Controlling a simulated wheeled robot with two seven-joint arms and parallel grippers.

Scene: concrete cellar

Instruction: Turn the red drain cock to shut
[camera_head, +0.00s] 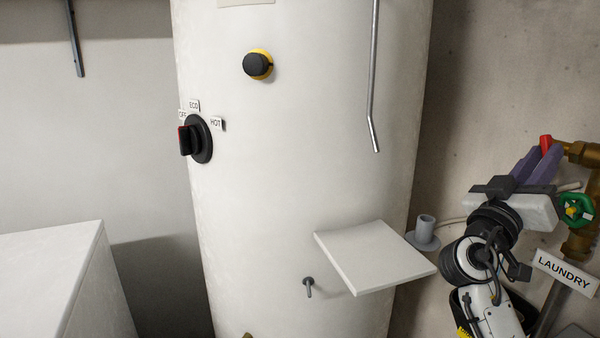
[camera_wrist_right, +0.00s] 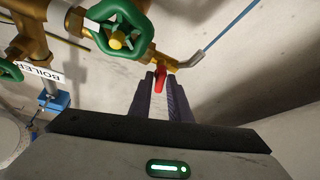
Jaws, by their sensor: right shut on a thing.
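The red drain cock (camera_head: 546,143) sits on the brass pipework at the right, beside the big white tank. In the right wrist view its red lever (camera_wrist_right: 160,78) shows between the tips of my right gripper's purple-grey fingers. My right gripper (camera_head: 541,160) is shut on the red lever. In the wrist view the lever points toward the camera, from a brass fitting (camera_wrist_right: 185,64) with a grey-blue pipe leading off. The fingers hide part of the lever, so its exact turn is hard to tell. My left gripper is not in view.
A green handwheel (camera_head: 575,211) stands close to my right gripper, above the LAUNDRY sign (camera_head: 565,272). The wrist view shows another green wheel (camera_wrist_right: 8,70) and a BOILER sign (camera_wrist_right: 43,70). A white shelf (camera_head: 372,255) juts from the tank (camera_head: 290,190), left of my right arm.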

